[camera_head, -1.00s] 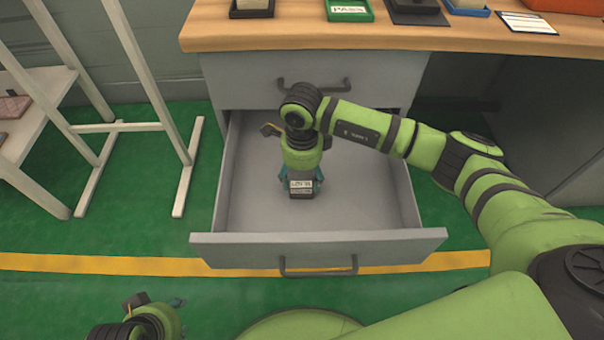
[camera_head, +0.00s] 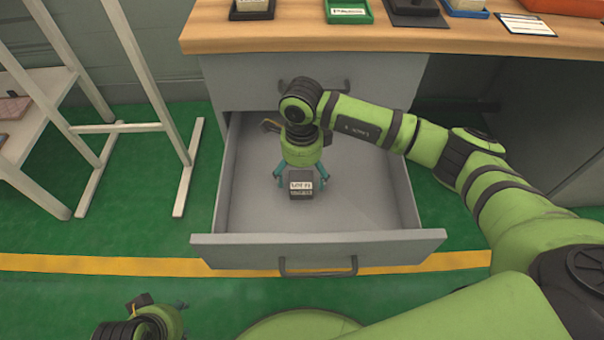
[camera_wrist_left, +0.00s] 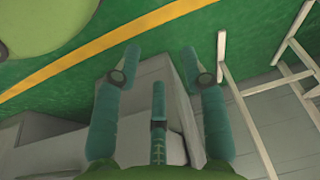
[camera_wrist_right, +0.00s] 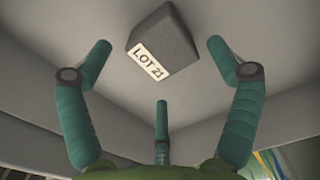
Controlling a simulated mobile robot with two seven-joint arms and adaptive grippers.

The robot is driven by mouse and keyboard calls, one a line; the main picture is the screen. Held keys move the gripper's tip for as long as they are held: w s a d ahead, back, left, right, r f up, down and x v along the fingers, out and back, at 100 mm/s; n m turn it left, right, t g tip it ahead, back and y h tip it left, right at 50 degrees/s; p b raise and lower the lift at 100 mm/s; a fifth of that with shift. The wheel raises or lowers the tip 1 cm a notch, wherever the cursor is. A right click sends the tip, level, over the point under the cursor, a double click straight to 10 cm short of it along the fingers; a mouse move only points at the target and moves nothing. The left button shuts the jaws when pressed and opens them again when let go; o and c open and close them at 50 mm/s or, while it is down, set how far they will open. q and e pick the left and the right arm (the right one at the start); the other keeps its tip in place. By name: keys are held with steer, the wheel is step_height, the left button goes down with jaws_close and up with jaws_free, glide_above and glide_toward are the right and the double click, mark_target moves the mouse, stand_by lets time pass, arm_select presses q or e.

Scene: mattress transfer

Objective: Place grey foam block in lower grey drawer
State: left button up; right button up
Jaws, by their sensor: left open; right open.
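The lower grey drawer (camera_head: 375,205) is pulled open below the wooden bench top. The grey foam block (camera_head: 301,186), with a white label, rests on the drawer floor near its middle. It also shows in the right wrist view (camera_wrist_right: 168,42), beyond the fingertips, with a label starting "LOT". My right gripper (camera_head: 300,177) is inside the drawer, its teal fingers spread open on either side of the block and apart from it. My left gripper (camera_wrist_left: 165,65) is open and empty, away from the drawer at the lower left of the head view.
A closed upper drawer (camera_head: 315,80) sits above the open one. The wooden bench top (camera_head: 300,32) holds a green tray (camera_head: 349,12), dark and blue trays and a paper card. A white frame (camera_head: 150,90) and shelf stand at the left. Green floor is clear around.

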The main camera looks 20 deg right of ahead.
mark_target(302, 181)
arm_select(q)
steer(key=x, duration=0.1)
steer(key=p+x, duration=0.1)
steer(key=x, duration=0.3)
steer(key=shift+s, duration=0.4)
arm_select(e)
step_height(302, 181, up, 10)
steer(key=shift+r, duration=0.2)
